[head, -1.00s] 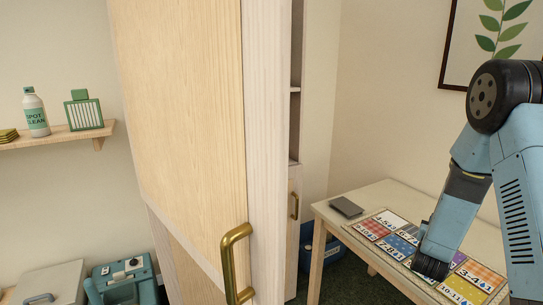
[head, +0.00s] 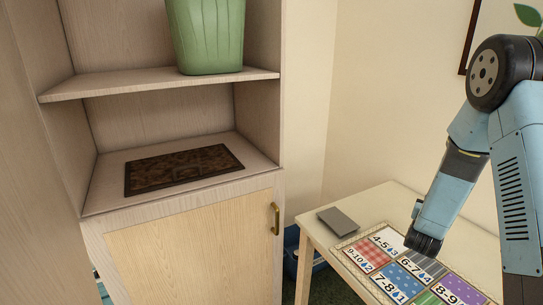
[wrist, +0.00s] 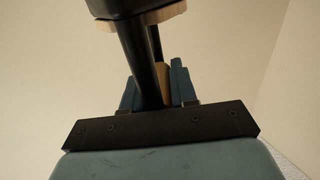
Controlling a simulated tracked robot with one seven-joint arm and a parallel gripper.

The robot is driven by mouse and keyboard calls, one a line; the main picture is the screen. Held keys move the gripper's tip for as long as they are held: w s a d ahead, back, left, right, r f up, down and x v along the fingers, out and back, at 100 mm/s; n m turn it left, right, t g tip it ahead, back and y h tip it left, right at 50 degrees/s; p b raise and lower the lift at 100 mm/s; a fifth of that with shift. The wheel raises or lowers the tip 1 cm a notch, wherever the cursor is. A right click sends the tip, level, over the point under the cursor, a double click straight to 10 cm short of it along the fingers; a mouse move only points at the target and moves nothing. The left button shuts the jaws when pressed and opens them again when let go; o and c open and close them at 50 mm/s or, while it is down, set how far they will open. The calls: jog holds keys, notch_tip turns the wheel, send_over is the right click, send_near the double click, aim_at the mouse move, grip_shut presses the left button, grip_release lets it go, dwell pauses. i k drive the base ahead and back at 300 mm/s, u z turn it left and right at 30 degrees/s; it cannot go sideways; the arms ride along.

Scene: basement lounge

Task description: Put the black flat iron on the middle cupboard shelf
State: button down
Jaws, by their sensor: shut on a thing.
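In the wrist view my gripper (wrist: 150,88) is shut on a black bar-like part of a dark thing, seemingly the black flat iron (wrist: 130,8). Its dark body with a pale tan edge shows at the top of that view, mostly cut off. In the head view the gripper and the held thing do not show. The open cupboard (head: 262,120) stands left of centre. Its lower visible shelf (head: 108,195) bears a dark brown patterned mat (head: 185,168). The shelf above (head: 110,85) bears a green ribbed bin (head: 207,35), cut off by the top edge.
A closed lower door (head: 180,245) with a brass handle (head: 275,218) is under the mat's shelf. A pale table (head: 375,200) at the right bears a grey flat block (head: 337,220) and a patterned number board (head: 400,270). A blue container (head: 292,255) stands on the floor between them.

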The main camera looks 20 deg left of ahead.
aim_at(250, 162)
jog(key=z, duration=0.6)
jog(key=i, duration=0.2)
jog(key=u, duration=2.35)
